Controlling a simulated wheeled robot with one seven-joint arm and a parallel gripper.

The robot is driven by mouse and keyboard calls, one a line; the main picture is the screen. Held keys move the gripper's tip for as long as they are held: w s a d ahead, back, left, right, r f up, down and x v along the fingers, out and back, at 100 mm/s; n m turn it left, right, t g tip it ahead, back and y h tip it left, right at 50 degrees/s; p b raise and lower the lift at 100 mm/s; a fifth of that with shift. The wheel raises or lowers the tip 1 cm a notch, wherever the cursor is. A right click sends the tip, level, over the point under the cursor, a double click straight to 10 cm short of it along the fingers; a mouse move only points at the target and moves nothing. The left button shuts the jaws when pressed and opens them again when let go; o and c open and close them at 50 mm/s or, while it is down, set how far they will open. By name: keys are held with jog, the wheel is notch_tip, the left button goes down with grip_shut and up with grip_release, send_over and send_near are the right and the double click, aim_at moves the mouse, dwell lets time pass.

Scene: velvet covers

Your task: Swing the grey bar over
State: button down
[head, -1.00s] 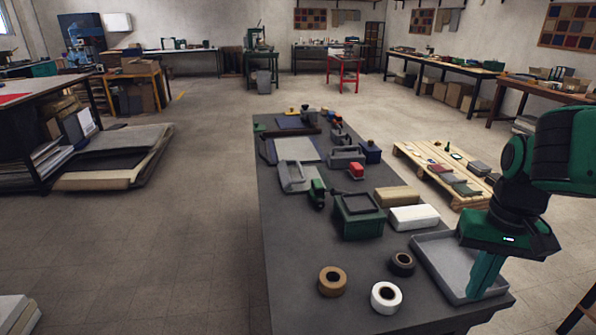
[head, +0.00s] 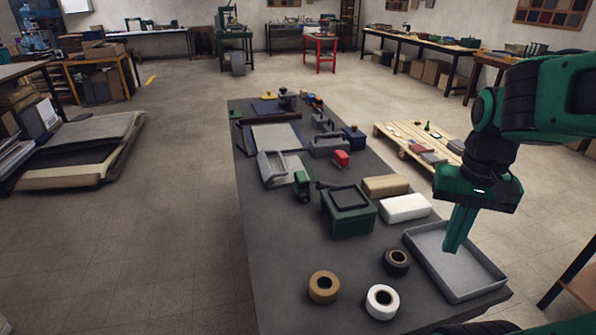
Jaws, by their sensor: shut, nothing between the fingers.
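A grey bar shaped like a frame or loop (head: 266,168) stands tilted on a light grey plate (head: 293,163), on the left side of the long dark table. I take this to be the task's bar; its hinge is too small to make out. My gripper (head: 453,248) points down over the grey tray at the table's right edge. Its fingers are shut together and hold nothing. It is well to the right of the bar and nearer to me, apart from it.
Between them stand a green box (head: 349,219), a tan block (head: 385,185) and a white block (head: 405,207). The grey tray (head: 470,291) is under my gripper. Tape rolls (head: 382,301) lie at the near end. A pallet (head: 400,142) stands right of the table.

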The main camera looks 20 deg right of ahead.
jog(key=w+a+r+m, duration=0.1)
jog(key=w+a+m, duration=0.1)
jog(key=w, duration=1)
jog(key=w+a+r+m, duration=0.1)
jog(key=w+a, duration=0.1)
jog(key=w, duration=1)
jog(key=w+a+f+m+y, duration=0.2)
jog(key=w+a+f+m, duration=0.1)
jog(key=w, duration=0.7)
jog(key=w+a+f+m+y, duration=0.2)
jog(key=w+f+y, duration=0.1)
jog(key=w, duration=0.6)
jog(key=w+a+f+m+y, duration=0.2)
jog(key=w+a+f+m, duration=0.1)
jog(key=w, duration=0.7)
jog(key=x, duration=0.9)
jog(key=shift+w+a, duration=0.15)
jog(key=shift+a, duration=0.25)
jog(key=shift+d, duration=0.1)
